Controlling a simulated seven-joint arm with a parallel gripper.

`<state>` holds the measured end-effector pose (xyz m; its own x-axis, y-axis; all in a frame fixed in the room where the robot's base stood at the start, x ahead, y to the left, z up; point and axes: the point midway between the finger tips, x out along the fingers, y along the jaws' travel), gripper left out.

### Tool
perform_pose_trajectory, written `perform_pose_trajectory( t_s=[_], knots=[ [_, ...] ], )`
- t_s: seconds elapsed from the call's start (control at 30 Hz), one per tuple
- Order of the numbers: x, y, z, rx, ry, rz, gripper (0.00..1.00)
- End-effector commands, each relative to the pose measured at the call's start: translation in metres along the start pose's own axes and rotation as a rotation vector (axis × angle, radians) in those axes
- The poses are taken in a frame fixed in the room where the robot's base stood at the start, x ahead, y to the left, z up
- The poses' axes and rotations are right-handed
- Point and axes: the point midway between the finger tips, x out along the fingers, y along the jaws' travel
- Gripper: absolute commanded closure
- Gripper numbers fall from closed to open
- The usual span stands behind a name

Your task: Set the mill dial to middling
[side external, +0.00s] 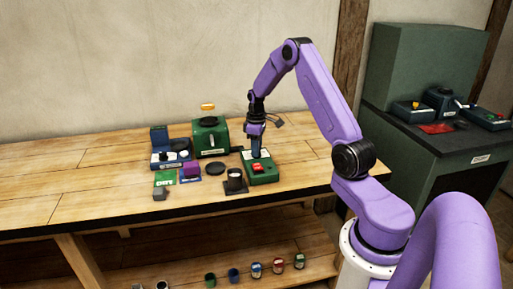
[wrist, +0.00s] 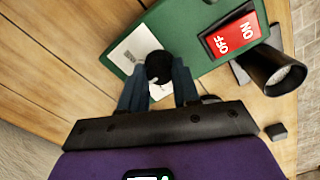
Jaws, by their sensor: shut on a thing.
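A green control box (side external: 263,172) stands on the wooden table in the side view, with a red rocker switch (side external: 258,168) on top. In the wrist view the green box (wrist: 190,28) shows a white label plate (wrist: 134,48), the red switch (wrist: 231,36) marked OFF and ON, and a round black dial knob (wrist: 159,66). A small pale mark shows by the knob; the setting cannot be read. My gripper (side external: 256,153) points down onto the box. In the wrist view its two dark fingers are shut on the knob, one on each side.
A dark cup (side external: 235,182) stands just left of the box; it also shows in the wrist view (wrist: 275,72). A green mill (side external: 210,138), a blue box (side external: 169,158) and a purple block (side external: 190,171) are further left. Several small jars stand on the lower shelf.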

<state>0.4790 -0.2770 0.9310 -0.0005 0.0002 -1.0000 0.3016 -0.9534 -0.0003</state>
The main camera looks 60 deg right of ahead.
Motion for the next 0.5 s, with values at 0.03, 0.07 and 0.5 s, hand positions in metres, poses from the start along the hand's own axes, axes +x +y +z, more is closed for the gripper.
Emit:
perform_pose_trajectory(
  t_s=[0.03,0.07,0.5],
  knots=[
    [-0.0012,0.0005,-0.0002,0.001,0.001,0.001,0.99],
    [-0.0012,0.0005,-0.0003,0.001,0.001,0.001,0.66],
    [-0.0039,0.0005,-0.0005,0.001,0.002,0.002,0.43]
  ],
)
